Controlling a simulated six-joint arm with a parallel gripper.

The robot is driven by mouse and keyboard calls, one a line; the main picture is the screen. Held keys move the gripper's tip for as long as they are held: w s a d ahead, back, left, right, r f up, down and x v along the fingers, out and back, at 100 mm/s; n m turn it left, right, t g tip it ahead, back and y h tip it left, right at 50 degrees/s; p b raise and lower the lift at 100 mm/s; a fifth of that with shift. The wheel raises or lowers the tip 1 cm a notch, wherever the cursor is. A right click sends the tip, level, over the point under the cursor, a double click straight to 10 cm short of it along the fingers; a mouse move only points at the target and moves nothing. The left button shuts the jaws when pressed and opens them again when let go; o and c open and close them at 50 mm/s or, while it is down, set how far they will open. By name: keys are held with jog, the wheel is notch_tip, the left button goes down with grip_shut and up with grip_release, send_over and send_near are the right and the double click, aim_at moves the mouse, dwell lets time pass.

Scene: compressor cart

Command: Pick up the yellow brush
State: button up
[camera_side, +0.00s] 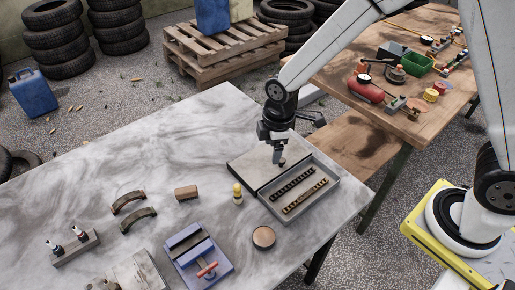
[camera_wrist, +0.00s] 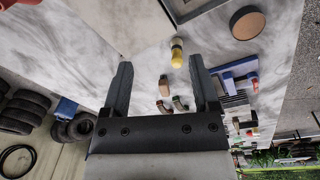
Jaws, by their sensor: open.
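The yellow brush (camera_side: 238,190) is a small upright piece with a yellow top and a pale lower part. It stands on the grey-white table (camera_side: 120,175), left of the open grey case. My gripper (camera_side: 280,158) is above the flat lid of that case, up and to the right of the brush in the side view. In the wrist view the brush (camera_wrist: 176,57) shows beyond the fingertips, between the lines of the two fingers. My gripper (camera_wrist: 160,64) is open with nothing between its fingers.
A brown disc (camera_side: 263,237) and a blue vise (camera_side: 200,258) lie in front of the brush. A wooden block (camera_side: 186,193) and two curved pieces (camera_side: 138,219) lie to its left. Bare table surrounds the brush.

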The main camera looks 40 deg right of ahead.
aim_at(237, 193)
jog(key=w+a+f+n, duration=0.1)
jog(key=a+f+n, duration=0.1)
jog(key=a, duration=0.1)
jog(key=w+a+f+n, duration=0.1)
jog(key=a+f+n, duration=0.1)
jog(key=a+n, duration=0.1)
jog(key=w+a+f+n+g, duration=0.1)
jog(key=a+f+n, duration=0.1)
jog(key=a+n, duration=0.1)
jog(key=shift+a+f, duration=0.2)
jog(key=shift+f, duration=1.45)
jog(key=shift+f, duration=0.1)
jog(key=shift+d+f, duration=0.1)
jog(key=shift+f, duration=2.4)
jog(key=shift+c, duration=0.2)
grip_shut()
